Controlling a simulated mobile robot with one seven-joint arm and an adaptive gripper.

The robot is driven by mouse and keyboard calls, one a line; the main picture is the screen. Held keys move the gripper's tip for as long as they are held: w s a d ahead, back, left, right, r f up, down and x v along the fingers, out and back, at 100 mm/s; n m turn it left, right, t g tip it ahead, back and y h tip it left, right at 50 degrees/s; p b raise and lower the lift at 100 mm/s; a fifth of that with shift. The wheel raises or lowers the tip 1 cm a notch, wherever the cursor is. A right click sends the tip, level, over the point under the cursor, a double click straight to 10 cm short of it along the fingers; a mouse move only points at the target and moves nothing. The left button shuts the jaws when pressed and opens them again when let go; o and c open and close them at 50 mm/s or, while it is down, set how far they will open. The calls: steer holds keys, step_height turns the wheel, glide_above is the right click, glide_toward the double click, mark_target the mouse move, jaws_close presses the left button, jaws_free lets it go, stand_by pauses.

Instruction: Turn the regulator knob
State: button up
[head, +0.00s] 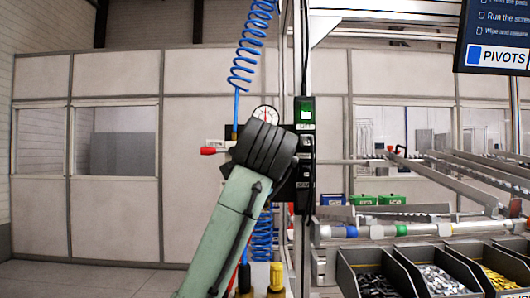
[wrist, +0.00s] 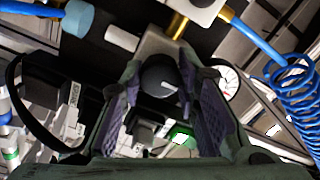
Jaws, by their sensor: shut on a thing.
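The regulator knob (wrist: 160,78) is black and round with a small pale mark, and shows in the wrist view between the two fingers of my gripper (wrist: 164,98). The purple-grey finger pads are on its left and right, and the gripper is shut on it. A round white pressure gauge (wrist: 229,82) is just right of the knob, partly cut off by the right finger. In the head view the gauge (head: 266,114) shows above my dark wrist, which hides the knob and the fingertips.
A red-tipped valve handle (head: 208,151) sticks out left of the regulator. A blue coiled hose (head: 250,45) hangs above, and a black box with a green light (head: 305,113) is close on the right. Parts bins (head: 415,262) and rails stand at right. The left side is open floor.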

steer(key=m, duration=0.5)
steer(key=shift+m, duration=0.4)
stand_by(0.4)
steer(key=o, duration=1.2)
steer(key=shift+c, duration=0.2)
steer(key=s, duration=1.2)
